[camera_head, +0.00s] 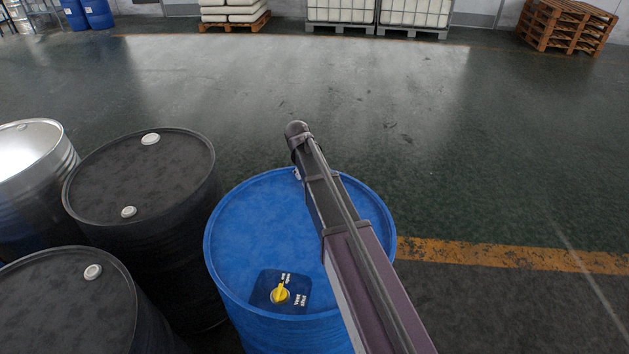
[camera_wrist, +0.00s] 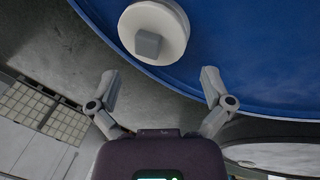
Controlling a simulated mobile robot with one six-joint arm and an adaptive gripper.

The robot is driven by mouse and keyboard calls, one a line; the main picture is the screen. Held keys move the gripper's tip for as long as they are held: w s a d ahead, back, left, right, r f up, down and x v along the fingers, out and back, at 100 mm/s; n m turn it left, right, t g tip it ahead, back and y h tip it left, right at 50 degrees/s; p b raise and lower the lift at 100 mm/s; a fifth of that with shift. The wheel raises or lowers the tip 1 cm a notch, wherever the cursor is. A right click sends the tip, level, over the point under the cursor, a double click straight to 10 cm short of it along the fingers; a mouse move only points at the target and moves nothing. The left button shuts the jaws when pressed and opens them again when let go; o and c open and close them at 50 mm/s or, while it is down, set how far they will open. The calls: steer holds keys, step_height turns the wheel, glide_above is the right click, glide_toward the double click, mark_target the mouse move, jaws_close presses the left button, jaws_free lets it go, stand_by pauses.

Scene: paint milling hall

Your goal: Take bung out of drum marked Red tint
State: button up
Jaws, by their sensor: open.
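The blue drum (camera_head: 240,225) stands in the middle of the head view, with my arm reaching over its lid. In the wrist view a white round bung (camera_wrist: 176,28) with a square grey boss sits in the blue lid (camera_wrist: 250,60) near its rim. My gripper (camera_wrist: 158,80) is open, its two fingers apart and empty. The bung appears beyond the fingertips, roughly centred between them, with no contact visible. My arm hides the gripper and most of the bung in the head view. No "Red tint" marking is readable.
A black drum (camera_head: 140,185), a nearer black drum (camera_head: 55,305) and a silver drum (camera_head: 30,150) stand at left. Floor behind and right is clear; pallets (camera_head: 565,25) stand far back.

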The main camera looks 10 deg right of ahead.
steer(key=shift+b+x, duration=2.1)
steer(key=shift+x, duration=0.3)
steer(key=shift+s, duration=0.1)
steer(key=c, duration=1)
steer(key=shift+r, duration=0.15)
step_height(320, 180, up, 4)
steer(key=p, duration=0.4)
steer(key=shift+c, duration=0.2)
steer(key=s, duration=0.5)
steer(key=s+d, duration=0.1)
steer(key=s, duration=0.4)
steer(key=s+p, duration=0.1)
steer(key=s, duration=0.4)
steer(key=shift+s+d+r, duration=0.3)
steer(key=shift+s+r, duration=0.05)
steer(key=shift+s, duration=0.05)
